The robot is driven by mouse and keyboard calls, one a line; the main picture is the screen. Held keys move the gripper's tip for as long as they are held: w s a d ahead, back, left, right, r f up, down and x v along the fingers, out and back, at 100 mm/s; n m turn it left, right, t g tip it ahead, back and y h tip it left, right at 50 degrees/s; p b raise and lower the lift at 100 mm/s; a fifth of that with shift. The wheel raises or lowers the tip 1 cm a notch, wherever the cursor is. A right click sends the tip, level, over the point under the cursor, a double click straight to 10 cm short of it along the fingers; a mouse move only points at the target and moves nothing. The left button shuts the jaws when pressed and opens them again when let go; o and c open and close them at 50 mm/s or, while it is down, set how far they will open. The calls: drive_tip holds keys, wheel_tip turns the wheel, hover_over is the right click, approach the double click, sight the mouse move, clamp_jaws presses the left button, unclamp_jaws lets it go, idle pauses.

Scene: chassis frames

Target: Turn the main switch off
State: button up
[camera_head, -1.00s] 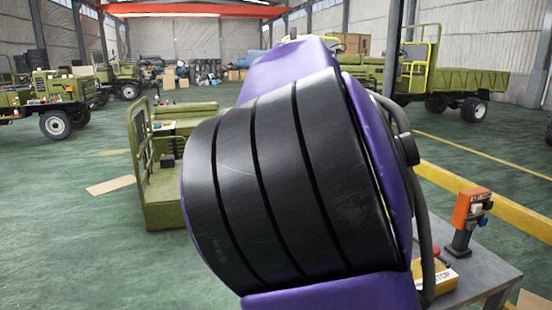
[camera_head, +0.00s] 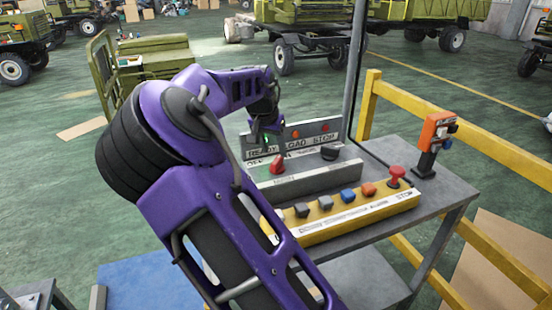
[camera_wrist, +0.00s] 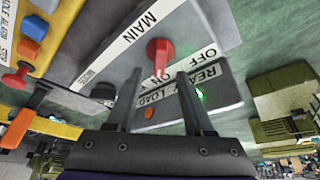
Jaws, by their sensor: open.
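The main switch is a red rotary knob (camera_head: 277,165) on a grey box (camera_head: 310,177) on the bench. In the wrist view the red knob (camera_wrist: 158,52) stands beside a white MAIN label (camera_wrist: 140,28), with OFF lettering to its right. A finger covers part of the lettering, so I cannot tell exactly which mark the knob points at. My gripper (camera_wrist: 160,74) is open, its two fingers apart on either side of the knob's line in that view. Contact is not visible.
A black knob (camera_head: 330,152) sits right of the red one. An upright panel (camera_head: 300,135) with READY, LOAD, STOP lights stands behind. A yellow button box (camera_head: 345,212) with a red stop button (camera_head: 396,175) is in front. An orange device (camera_head: 434,130) stands at the right.

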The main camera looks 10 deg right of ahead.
sight(276, 160)
drive_tip(key=x, duration=0.5)
drive_tip(key=shift+w+d+f, duration=0.1)
drive_tip(key=shift+f, duration=0.05)
clamp_jaws()
